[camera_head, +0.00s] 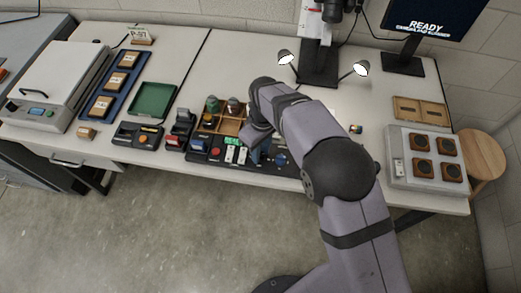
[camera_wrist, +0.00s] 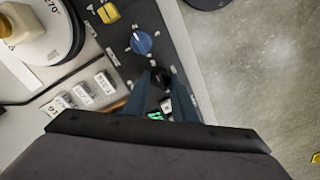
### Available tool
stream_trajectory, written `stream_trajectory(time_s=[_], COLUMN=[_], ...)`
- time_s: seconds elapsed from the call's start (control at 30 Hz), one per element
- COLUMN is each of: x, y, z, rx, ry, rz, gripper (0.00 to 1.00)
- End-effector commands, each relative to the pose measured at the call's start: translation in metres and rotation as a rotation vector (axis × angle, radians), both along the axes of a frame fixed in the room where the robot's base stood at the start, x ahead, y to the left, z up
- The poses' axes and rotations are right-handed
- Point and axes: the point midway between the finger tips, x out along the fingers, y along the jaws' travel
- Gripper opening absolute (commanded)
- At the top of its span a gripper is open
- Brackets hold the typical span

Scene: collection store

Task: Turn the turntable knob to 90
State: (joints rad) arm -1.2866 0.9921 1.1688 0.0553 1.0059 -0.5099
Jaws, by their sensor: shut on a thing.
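In the wrist view a dark knob (camera_wrist: 161,77) stands on the black control panel (camera_wrist: 118,40). My gripper (camera_wrist: 161,88) has its two blue-grey fingers on either side of this knob and is shut on it. Which way its pointer faces is hard to tell. A blue knob (camera_wrist: 141,42) with a white pointer mark and marks around it is beyond my fingers. A white round turntable (camera_wrist: 52,48) with a 270° mark is at upper left, bearing a cream object (camera_wrist: 15,24). In the head view my arm hides the turntable. My gripper (camera_head: 256,155) is low over the panel (camera_head: 208,155).
Two lamps (camera_head: 362,68) stand at the back. A white box with dark round pieces (camera_head: 397,179) is at right.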

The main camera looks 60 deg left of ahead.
Motion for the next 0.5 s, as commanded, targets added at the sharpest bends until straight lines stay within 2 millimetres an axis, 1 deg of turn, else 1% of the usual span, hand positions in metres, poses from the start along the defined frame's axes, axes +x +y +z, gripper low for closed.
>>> stream_trajectory(time_s=[0.3, 0.33, 0.37, 0.4, 0.5], x=[0.0006, 0.0006, 0.0006, 0.0006, 0.0004], y=[0.0005, 0.0005, 0.0006, 0.0005, 0.0004], z=[0.0013, 0.0013, 0.0013, 0.0012, 0.0009], rx=[0.002, 0.002, 0.002, 0.002, 0.001], ry=[-0.001, -0.001, -0.001, -0.001, -0.001], rz=[0.000, 0.000, 0.000, 0.000, 0.000], gripper=[0.02, 0.31, 0.38, 0.43, 0.43])
